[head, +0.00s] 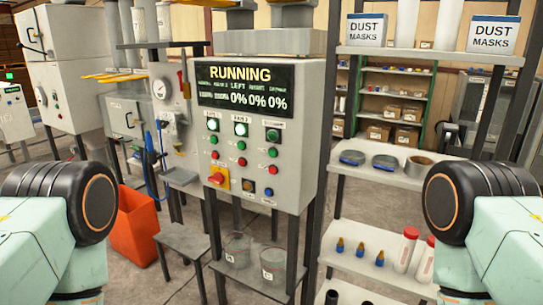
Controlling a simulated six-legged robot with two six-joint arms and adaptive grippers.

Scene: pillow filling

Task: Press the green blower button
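A grey control panel (262,165) stands upright in the middle of the head view. Its display (240,87) reads RUNNING, with 0% values below. Under the display are columns of buttons with small labels that I cannot read, so I cannot tell which one is the blower button. Two green buttons in the top row, the left (213,124) and the middle (240,129), look lit. The right green button (272,135) looks darker. Smaller green and red buttons sit below. Parts of my arms show at both sides. Neither gripper is in view.
A red rotary switch on a yellow plate (218,177) is low on the panel. Clear containers (273,262) stand on a shelf beneath. An orange bin (136,225) and a gauge machine are left. A white shelf unit (395,180) with dust mask boxes (376,30) is right.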

